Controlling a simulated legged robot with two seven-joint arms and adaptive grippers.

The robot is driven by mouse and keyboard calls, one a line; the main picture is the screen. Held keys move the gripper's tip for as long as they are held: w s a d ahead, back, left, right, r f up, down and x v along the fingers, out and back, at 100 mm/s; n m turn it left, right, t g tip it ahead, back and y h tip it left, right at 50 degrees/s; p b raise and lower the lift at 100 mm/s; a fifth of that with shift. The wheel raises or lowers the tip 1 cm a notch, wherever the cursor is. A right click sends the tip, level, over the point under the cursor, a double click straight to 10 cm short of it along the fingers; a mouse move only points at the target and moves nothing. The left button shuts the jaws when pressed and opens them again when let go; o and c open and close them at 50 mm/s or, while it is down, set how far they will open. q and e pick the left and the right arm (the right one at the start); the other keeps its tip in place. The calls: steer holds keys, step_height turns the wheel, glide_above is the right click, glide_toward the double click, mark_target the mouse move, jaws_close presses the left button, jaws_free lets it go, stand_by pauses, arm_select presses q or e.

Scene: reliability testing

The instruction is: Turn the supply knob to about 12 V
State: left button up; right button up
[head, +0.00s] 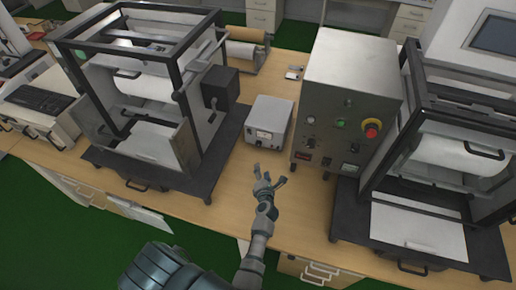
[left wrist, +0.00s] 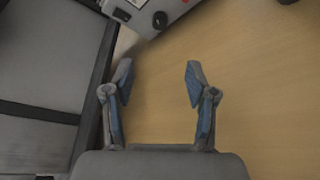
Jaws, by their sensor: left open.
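The supply is a small light-grey box (head: 268,120) on the wooden bench, between a black-framed machine and a tall grey control cabinet. Its front shows a small meter and dark knobs low down, too small in the head view to read. In the left wrist view a dark round knob (left wrist: 160,20) sits on the supply's front face (left wrist: 180,8) at the top edge, beside part of a white label or meter. My left gripper (head: 268,178) is open and empty over the bench in front of the supply. In the left wrist view its fingers (left wrist: 158,85) are apart, short of the knob. My right gripper is not in view.
The tall control cabinet (head: 345,95) with a red emergency button (head: 372,128) stands right of the supply. The black-framed machine (head: 140,90) on a dark base is at left, another framed machine (head: 430,170) at right. Bare bench top (head: 225,205) lies around my left gripper.

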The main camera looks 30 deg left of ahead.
arm_select(q)
steer(key=b, duration=0.2)
glide_toward(259, 146)
steer(key=shift+w+a+f, duration=0.15)
steer(key=shift+a+f, duration=0.2)
steer(key=shift+a, duration=0.1)
steer(key=b+x, duration=0.3)
steer(key=x, duration=0.4)
steer(key=shift+w, duration=0.35)
steer(key=shift+w+a+b, duration=0.15)
steer(key=shift+w+b, duration=0.05)
steer(key=shift+b, duration=0.15)
steer(key=shift+a, duration=0.1)
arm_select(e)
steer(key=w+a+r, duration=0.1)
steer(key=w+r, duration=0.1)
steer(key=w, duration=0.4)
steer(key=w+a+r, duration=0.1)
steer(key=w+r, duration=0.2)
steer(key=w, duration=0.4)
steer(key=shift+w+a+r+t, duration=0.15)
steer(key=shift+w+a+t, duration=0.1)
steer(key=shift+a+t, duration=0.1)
arm_select(q)
jaws_close()
